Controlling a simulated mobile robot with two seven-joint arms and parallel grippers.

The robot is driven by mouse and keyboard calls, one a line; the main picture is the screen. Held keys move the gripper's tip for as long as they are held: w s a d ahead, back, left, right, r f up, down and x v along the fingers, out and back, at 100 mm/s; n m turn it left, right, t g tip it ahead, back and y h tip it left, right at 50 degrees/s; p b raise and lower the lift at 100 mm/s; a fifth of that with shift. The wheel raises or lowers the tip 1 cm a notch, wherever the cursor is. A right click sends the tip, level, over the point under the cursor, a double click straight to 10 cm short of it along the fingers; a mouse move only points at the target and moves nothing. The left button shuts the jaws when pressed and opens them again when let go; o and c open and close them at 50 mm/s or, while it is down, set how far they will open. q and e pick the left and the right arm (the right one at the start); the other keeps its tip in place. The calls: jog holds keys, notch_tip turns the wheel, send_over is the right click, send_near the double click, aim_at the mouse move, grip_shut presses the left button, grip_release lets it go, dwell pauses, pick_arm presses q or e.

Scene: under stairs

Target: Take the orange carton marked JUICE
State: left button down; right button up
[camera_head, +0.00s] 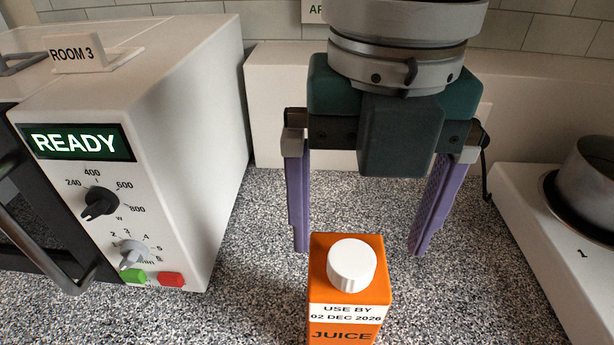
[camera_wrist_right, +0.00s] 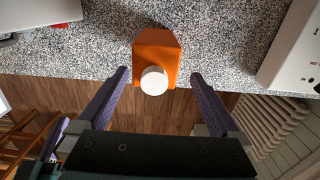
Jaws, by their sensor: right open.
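The orange carton marked JUICE (camera_head: 345,312) stands upright on the speckled worktop, with a white round cap (camera_head: 352,264) and a "USE BY 02 DEC 2026" label. The lower part of the carton is cut off by the bottom edge of the head view. My right gripper (camera_head: 358,252) points down behind and above the carton, its purple fingers wide apart and nothing between them. In the right wrist view the carton (camera_wrist_right: 157,44) shows just past the open fingertips (camera_wrist_right: 160,74), roughly centred. My left gripper is not in the head view.
A white microwave (camera_head: 195,140) with a READY display stands at the left. A white hotplate (camera_head: 540,235) with a metal pot (camera_head: 590,190) is at the right. A pale box (camera_head: 275,120) is behind my gripper. The worktop (camera_head: 250,270) around the carton is clear.

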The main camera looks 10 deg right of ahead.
aim_at(353, 246)
jog(key=f, duration=0.3)
jog(key=shift+a, duration=0.25)
notch_tip(353, 246, down, 5)
jog(key=shift+a+p, duration=0.1)
jog(key=shift+p, duration=0.2)
jog(key=shift+r, duration=0.1)
grip_shut()
dwell(0.3)
